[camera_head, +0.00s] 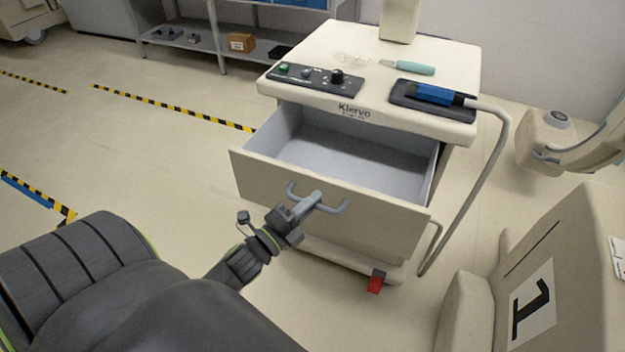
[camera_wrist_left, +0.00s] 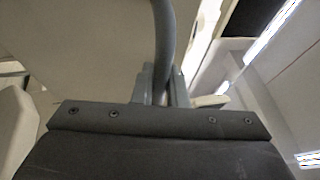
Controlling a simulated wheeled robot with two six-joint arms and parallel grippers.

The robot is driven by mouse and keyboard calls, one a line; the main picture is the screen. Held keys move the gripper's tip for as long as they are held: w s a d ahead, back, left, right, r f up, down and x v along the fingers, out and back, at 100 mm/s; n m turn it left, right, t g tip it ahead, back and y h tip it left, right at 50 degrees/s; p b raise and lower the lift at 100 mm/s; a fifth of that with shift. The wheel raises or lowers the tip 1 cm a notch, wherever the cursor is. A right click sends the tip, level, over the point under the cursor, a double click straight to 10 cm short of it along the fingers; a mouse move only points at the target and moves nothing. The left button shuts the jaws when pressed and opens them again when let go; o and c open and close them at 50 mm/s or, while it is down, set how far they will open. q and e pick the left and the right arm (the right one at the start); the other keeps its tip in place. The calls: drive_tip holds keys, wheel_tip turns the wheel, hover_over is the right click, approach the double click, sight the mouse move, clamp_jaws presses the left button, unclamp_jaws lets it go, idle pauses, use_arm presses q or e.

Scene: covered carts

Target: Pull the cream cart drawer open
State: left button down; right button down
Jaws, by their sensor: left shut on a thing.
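The cream cart (camera_head: 365,60) stands in the middle of the head view. Its drawer (camera_head: 325,205) is pulled well out, and its grey inside (camera_head: 345,160) shows empty. A grey bar handle (camera_head: 332,208) is on the drawer front. My left gripper (camera_head: 314,199) is at the handle, shut on its bar. In the left wrist view the handle (camera_wrist_left: 164,45) runs down between the fingers (camera_wrist_left: 160,90), in front of the cream drawer front (camera_wrist_left: 85,40). My right gripper is not in view.
On the cart top are a control panel (camera_head: 318,79), a teal-handled tool (camera_head: 408,67) and a blue tool on a dark tray (camera_head: 402,96). A cream machine marked 1 (camera_head: 575,265) stands at right. A shelf (camera_head: 210,55) stands behind.

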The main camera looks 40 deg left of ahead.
use_arm(q)
drive_tip(key=c, duration=1.9)
unclamp_jaws()
drive_tip(key=o, duration=0.4)
drive_tip(key=shift+o, duration=0.2)
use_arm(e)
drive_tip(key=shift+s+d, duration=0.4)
use_arm(q)
drive_tip(key=shift+s, duration=0.1)
